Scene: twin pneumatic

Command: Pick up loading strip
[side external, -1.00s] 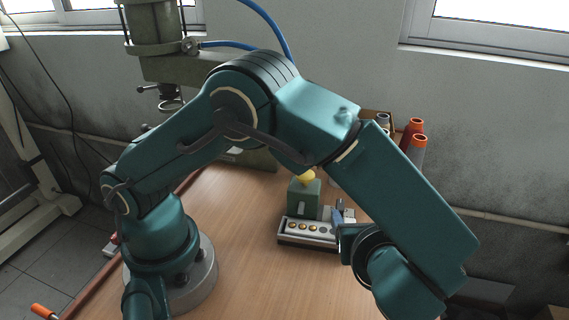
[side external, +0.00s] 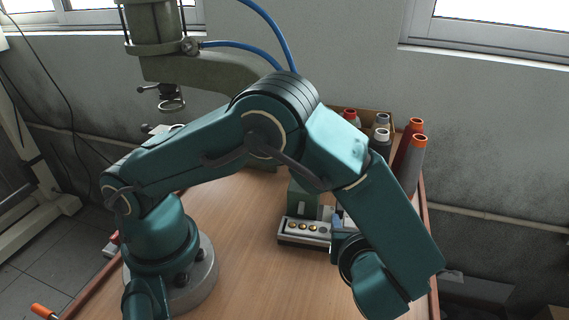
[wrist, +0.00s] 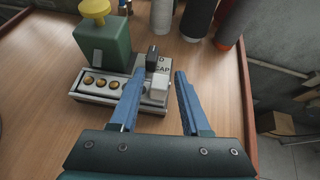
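The loading strip (wrist: 101,83) appears to be the pale bar with several round brass pieces, lying in a dark-edged tray at the foot of a green box in the wrist view. It also shows in the side external view (side external: 304,228). A small white block (wrist: 158,88) stands at its right end. My gripper (wrist: 160,72) is open, with its two blue fingers apart. The left finger overlaps the strip's right end in the picture, and the white block shows between the fingers. I cannot tell whether they touch. My arm hides part of this in the side external view.
The green box with a yellow knob (wrist: 103,42) stands behind the strip. Several spools (side external: 411,160) stand at the back right. The wooden table (side external: 262,270) is clear in front of the strip.

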